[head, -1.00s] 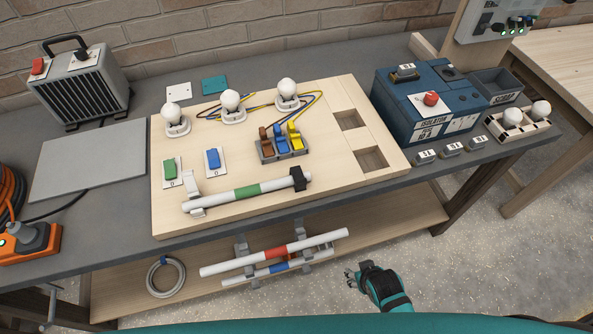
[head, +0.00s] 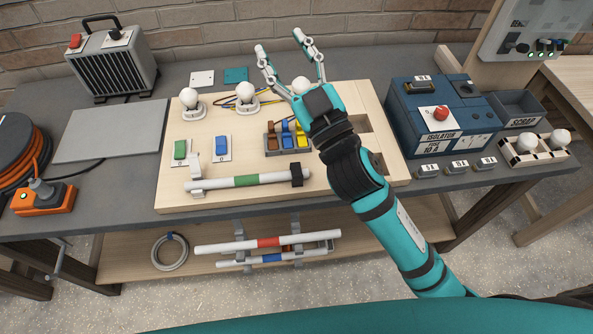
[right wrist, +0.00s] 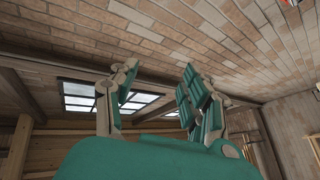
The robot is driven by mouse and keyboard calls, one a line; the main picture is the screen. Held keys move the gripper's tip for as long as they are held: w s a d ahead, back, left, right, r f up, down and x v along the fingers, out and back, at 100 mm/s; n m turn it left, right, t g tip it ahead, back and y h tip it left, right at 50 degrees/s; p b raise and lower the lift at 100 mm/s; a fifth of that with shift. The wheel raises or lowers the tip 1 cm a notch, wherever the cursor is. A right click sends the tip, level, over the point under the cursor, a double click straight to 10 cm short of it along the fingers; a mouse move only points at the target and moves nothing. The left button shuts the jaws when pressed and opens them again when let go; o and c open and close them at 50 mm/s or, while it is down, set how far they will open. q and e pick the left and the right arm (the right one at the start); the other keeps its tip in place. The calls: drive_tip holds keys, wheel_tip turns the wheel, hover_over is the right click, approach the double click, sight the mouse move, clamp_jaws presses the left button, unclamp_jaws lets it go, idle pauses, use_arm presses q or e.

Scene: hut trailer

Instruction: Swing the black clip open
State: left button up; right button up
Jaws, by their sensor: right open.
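The black clip (head: 296,174) sits at the right end of a white tube with a green band (head: 246,181), on the front part of the pale wooden board (head: 178,204). The clip appears to wrap over the tube; its latch is too small to make out. A pale clip (head: 196,176) holds the tube's left end. My right gripper (head: 285,42) is open and empty, raised over the back of the board with fingers pointing to the wall, well beyond the black clip. In the right wrist view its open fingers (right wrist: 158,75) show against brick wall and windows. My left gripper is out of view.
My right arm covers part of the board's right side. Behind the clip are coloured levers (head: 287,136) and bulbs. A blue isolator box (head: 440,125) stands right. Below, a shelf carries tubes with red (head: 268,242) and blue bands. The space in front of the clip is clear.

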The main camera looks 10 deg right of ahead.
drive_tip(key=s+a+r+n+g+y, duration=0.3)
drive_tip(key=s+a+n+g+y, duration=0.35)
drive_tip(key=n+g, duration=0.4)
drive_tip(key=s+a+r+n+g+y, duration=0.45)
drive_tip(key=a+n+g+y, duration=0.4)
drive_tip(key=n, duration=0.35)
drive_tip(key=n+g+h, duration=0.2)
drive_tip(key=n+h, duration=0.3)
drive_tip(key=h, duration=1.9)
approach(298, 175)
drive_tip(key=shift+m, duration=0.25)
wheel_tip(298, 175, down, 8)
drive_tip(key=p, duration=0.5)
drive_tip(key=shift+s+a, duration=0.1)
drive_tip(key=shift+a, duration=0.05)
drive_tip(key=shift+f, duration=0.55)
